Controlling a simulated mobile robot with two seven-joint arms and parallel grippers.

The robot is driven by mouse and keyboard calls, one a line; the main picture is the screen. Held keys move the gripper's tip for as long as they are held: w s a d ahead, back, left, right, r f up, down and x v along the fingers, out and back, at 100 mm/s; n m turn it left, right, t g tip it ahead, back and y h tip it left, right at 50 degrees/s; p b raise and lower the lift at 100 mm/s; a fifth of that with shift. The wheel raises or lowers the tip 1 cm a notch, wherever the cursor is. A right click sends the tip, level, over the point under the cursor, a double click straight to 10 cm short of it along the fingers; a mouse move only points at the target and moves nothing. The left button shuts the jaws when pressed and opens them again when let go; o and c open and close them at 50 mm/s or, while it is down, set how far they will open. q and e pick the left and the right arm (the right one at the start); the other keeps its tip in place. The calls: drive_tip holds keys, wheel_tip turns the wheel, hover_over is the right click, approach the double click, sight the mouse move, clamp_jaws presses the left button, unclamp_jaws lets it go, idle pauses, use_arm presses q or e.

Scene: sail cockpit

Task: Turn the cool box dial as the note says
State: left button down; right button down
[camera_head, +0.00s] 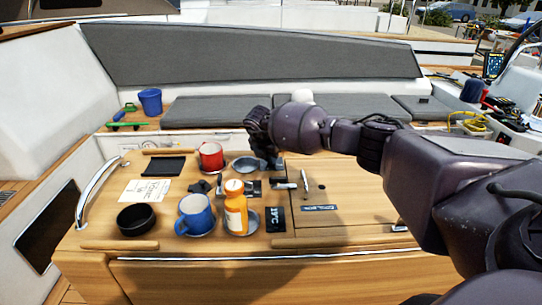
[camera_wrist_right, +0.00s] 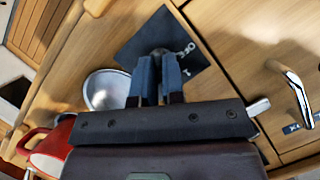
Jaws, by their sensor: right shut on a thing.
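The paper note (camera_head: 145,190) lies on the left of the table; its handwriting is too small to read surely. The cool box lid (camera_head: 345,185) is on the right, with a dark label (camera_head: 319,208). My right gripper (camera_head: 272,165) points down over the table. In the right wrist view its fingers (camera_wrist_right: 158,72) are close together on the small dark dial knob, over a dark square plate (camera_wrist_right: 150,38) with pale marks. The fingers hide most of the knob, so its setting cannot be read. My left gripper is not in view.
A red mug (camera_head: 211,157), metal bowl (camera_head: 247,166), blue mug (camera_head: 195,217), orange bottle (camera_head: 235,210) and black bowl (camera_head: 136,220) stand nearby. A dark panel with white characters (camera_head: 275,219) lies beside the lid. A metal handle (camera_wrist_right: 295,93) rises right of the gripper.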

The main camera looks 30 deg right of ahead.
drive_tip(key=m+g, duration=0.1)
drive_tip(key=m, duration=0.3)
drive_tip(key=shift+a+f+m+g, duration=0.1)
drive_tip(key=shift+f+m+g, duration=0.1)
drive_tip(key=shift+m+g, duration=0.15)
drive_tip(key=shift+w+m+g+b, duration=0.15)
drive_tip(key=shift+m+g+b, duration=0.5)
drive_tip(key=shift+m, duration=1.2)
drive_tip(key=c, duration=1.2)
unclamp_jaws()
drive_tip(key=shift+r, duration=0.1)
drive_tip(key=v, duration=1)
drive_tip(key=shift+w+r+p, duration=0.2)
drive_tip(key=shift+r+p, duration=0.05)
drive_tip(key=shift+p, duration=0.15)
